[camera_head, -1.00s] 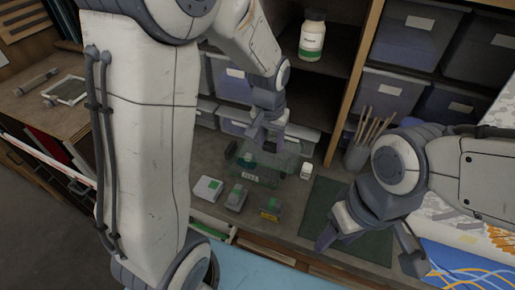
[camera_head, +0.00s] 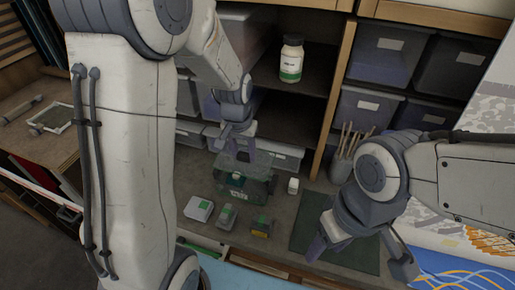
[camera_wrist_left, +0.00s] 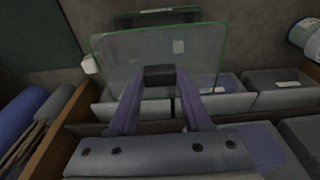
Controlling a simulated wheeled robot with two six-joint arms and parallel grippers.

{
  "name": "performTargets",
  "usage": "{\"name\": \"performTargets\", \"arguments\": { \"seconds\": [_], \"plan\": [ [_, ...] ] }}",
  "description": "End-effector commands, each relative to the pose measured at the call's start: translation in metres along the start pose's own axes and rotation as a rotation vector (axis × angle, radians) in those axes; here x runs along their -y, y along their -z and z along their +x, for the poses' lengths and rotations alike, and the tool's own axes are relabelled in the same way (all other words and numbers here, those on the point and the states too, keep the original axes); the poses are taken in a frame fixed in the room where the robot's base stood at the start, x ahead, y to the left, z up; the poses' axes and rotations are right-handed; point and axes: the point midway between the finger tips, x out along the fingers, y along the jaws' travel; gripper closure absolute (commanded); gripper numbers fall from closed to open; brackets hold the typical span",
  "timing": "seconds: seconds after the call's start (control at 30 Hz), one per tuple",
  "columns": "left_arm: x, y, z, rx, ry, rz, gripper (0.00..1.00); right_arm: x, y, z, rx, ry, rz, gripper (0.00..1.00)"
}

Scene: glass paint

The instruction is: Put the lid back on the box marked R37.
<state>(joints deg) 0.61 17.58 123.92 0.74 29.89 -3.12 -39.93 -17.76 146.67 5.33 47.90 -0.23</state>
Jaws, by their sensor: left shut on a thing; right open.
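My left gripper (camera_head: 236,150) is shut on a dark knob (camera_wrist_left: 159,75) of a clear, green-edged lid (camera_wrist_left: 140,50). The lid spans the middle of the left wrist view. A greenish see-through box (camera_head: 246,188) stands on the worktop under this gripper, with something green inside. Its marking is too small to read now. A dark edge with a pale label shows past the lid at the top of the left wrist view. I cannot tell whether the lid touches the box rim. My right gripper (camera_head: 358,258) is open and empty over the dark mat.
Several small blocks, one grey and white (camera_head: 199,209), stand in front of the box. A small white bottle (camera_head: 293,186) is right of it. A dark green mat (camera_head: 345,258) lies further right. Shelves with bins (camera_head: 385,55) and a brush pot (camera_head: 342,169) stand behind.

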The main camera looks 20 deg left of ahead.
Motion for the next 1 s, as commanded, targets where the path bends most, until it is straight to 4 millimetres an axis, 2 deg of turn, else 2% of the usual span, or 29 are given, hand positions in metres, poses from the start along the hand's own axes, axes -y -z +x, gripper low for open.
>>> {"name": "performTargets", "arguments": {
  "seconds": [0.7,1.0],
  "plan": [
    [0.0,-0.009,0.059,0.0,0.0,0.001,1.0,-0.004,-0.003,0.051,0.0,0.0,0.007,0.44],
    [0.0,-0.009,0.063,-0.001,0.0,0.001,1.0,-0.004,-0.003,0.053,0.0,0.0,0.007,0.44]
  ]
}}
